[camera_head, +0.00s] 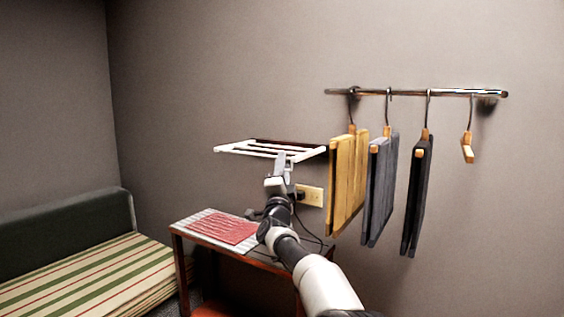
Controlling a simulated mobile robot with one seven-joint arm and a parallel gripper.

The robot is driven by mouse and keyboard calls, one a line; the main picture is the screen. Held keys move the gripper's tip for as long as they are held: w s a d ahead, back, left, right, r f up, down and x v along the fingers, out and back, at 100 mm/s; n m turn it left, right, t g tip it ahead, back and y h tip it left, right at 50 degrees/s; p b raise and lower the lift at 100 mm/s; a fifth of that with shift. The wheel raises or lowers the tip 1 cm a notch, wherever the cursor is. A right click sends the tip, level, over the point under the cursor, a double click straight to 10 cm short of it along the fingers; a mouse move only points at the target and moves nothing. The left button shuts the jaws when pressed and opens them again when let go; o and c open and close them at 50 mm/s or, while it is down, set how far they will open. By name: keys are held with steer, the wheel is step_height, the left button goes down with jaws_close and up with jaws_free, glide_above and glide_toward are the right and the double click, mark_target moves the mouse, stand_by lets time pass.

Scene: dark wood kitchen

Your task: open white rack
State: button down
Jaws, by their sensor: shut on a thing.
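The white rack (236,151) is on the wall, left of centre in the head view. It is a slatted frame standing out from the wall, close to level, with dark gaps between its bars. My gripper (281,160) is at the rack's front edge, toward its right end, and is shut on that edge. The fingertips are small in the view, and the exact contact is partly hidden by my gripper.
A small table (186,226) with a red cloth (222,229) stands below the rack. A wall outlet (311,195) with dark cords is behind my arm. Clothes on hangers, including a yellow one (347,185), hang from a metal rail (415,92) at right. A striped bench (85,275) is at left.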

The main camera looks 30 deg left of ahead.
steer(key=shift+w+d+f, duration=0.35)
steer(key=shift+w+f, duration=0.05)
steer(key=shift+f, duration=0.1)
steer(key=c, duration=1.9)
jaws_free()
steer(key=shift+w+f, duration=0.1)
steer(key=shift+c, duration=0.2)
steer(key=shift+f, duration=0.1)
steer(key=shift+f+b, duration=0.15)
steer(key=shift+b, duration=0.15)
steer(key=s+r+b+v, duration=0.1)
steer(key=v, duration=1.6)
steer(key=shift+r+b, duration=0.25)
steer(key=shift+b, duration=0.05)
steer(key=shift+a, duration=0.15)
